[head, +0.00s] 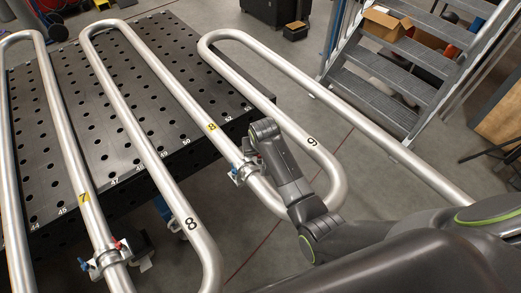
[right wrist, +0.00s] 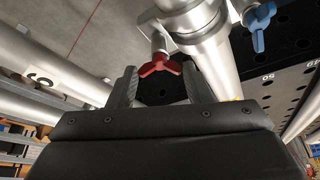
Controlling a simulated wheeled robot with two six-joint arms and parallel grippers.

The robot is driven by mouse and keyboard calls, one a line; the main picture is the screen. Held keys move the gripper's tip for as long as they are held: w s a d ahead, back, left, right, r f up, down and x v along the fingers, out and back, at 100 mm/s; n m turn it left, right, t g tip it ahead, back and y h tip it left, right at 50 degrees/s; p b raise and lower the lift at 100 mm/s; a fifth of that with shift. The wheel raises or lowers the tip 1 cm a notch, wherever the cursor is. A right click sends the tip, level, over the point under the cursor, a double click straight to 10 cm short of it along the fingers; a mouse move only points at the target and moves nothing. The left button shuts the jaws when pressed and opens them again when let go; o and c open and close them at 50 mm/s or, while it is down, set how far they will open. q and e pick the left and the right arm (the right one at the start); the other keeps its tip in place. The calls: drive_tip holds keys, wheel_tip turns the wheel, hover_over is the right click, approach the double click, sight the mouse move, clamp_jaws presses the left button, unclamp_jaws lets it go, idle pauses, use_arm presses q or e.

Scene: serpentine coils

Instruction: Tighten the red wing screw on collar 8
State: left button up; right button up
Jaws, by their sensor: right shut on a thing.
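Collar 8 (head: 242,172) is a silver clamp around the pipe with the yellow 8 label (head: 211,127) in the head view. In the right wrist view the collar (right wrist: 190,18) is at the top. Its red wing screw (right wrist: 160,65) sits between the fingers of my right gripper (right wrist: 160,85), which is shut on its wings. A blue wing screw (right wrist: 259,24) is on the collar's other side. In the head view my right gripper (head: 253,157) is at the collar and mostly hides the red screw. My left gripper is out of view.
Another collar (head: 107,258), with red and blue wing screws, is on the pipe labelled 7 (head: 84,197). Bent pipes run above a perforated black table (head: 145,150). The pipe bend marked 9 (head: 312,141) is close beside my right arm. Metal stairs (head: 375,95) stand behind.

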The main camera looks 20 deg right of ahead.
drive_tip(key=m, duration=0.2)
drive_tip(key=m+h, duration=0.2)
drive_tip(key=m, duration=0.1)
drive_tip(key=shift+w+a+r+m+g, duration=0.25)
drive_tip(key=shift+w+r+m+g, duration=0.05)
drive_tip(key=shift+w, duration=0.1)
drive_tip(key=m+g+h+b, duration=0.1)
drive_tip(key=m, duration=0.4)
drive_tip(key=shift+w, duration=0.15)
drive_tip(key=shift+g, duration=0.3)
drive_tip(key=o, duration=1)
drive_tip(key=shift+s+a+f, duration=0.1)
drive_tip(key=shift+s, duration=0.1)
